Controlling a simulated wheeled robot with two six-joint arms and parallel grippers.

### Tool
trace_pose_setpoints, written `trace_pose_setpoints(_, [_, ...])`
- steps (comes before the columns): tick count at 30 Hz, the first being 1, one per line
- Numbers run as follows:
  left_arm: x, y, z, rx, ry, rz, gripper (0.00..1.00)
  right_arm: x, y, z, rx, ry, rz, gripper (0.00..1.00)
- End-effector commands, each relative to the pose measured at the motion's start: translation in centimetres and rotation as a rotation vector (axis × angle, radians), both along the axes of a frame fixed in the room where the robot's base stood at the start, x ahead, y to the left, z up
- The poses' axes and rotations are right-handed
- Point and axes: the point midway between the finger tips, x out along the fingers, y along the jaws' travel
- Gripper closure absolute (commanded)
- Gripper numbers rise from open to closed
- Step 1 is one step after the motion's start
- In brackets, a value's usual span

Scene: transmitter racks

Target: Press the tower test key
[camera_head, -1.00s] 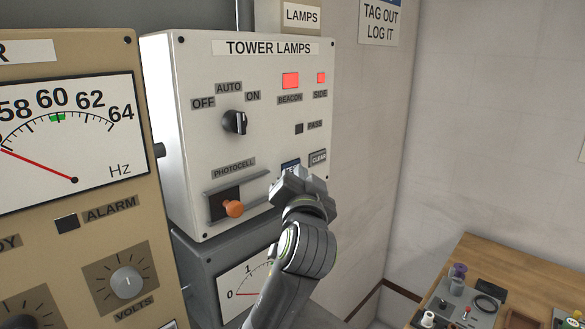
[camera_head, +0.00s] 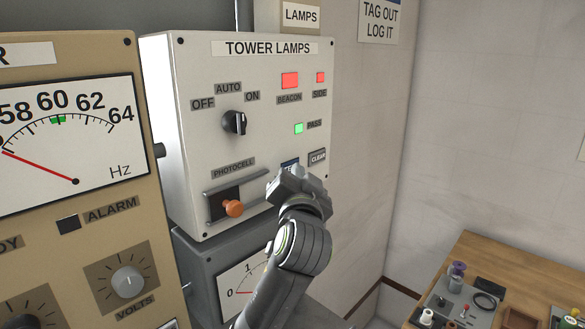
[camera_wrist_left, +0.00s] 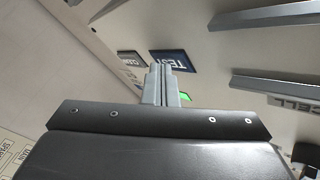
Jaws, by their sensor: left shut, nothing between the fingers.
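The tower lamps box (camera_head: 215,120) is a white panel on the wall. Its blue TEST key (camera_head: 289,165) is mostly hidden behind my left gripper (camera_head: 292,180) in the head view. In the left wrist view the TEST key (camera_wrist_left: 172,61) shows just beyond the shut, empty fingertips (camera_wrist_left: 160,68); I cannot tell whether they touch it. The PASS lamp (camera_head: 299,128) is lit green, and a green patch (camera_wrist_left: 186,97) also shows beside the fingers in the wrist view. The BEACON lamp (camera_head: 290,80) and SIDE lamp (camera_head: 320,77) are red. My right gripper is not in view.
The grey CLEAR key (camera_head: 318,157) sits right of the TEST key. The rotary switch (camera_head: 236,122) and the photocell slide with its orange knob (camera_head: 234,208) are to the left. A tan meter panel (camera_head: 150,225) stands at far left, a wooden bench (camera_head: 480,250) at lower right.

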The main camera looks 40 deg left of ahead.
Motion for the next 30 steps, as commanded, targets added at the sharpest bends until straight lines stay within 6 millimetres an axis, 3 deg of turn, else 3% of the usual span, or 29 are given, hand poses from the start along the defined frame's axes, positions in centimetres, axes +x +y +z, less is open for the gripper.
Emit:
trace_pose_setpoints(23, [-0.1, -1.7, -0.1, -0.001, -0.001, 0.0, 1.0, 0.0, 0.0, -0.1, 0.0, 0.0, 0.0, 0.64])
trace_pose_setpoints(30, [-0.2, -3.8, -0.2, -0.007, -0.002, -0.004, 1.0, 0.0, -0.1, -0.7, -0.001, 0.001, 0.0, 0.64])
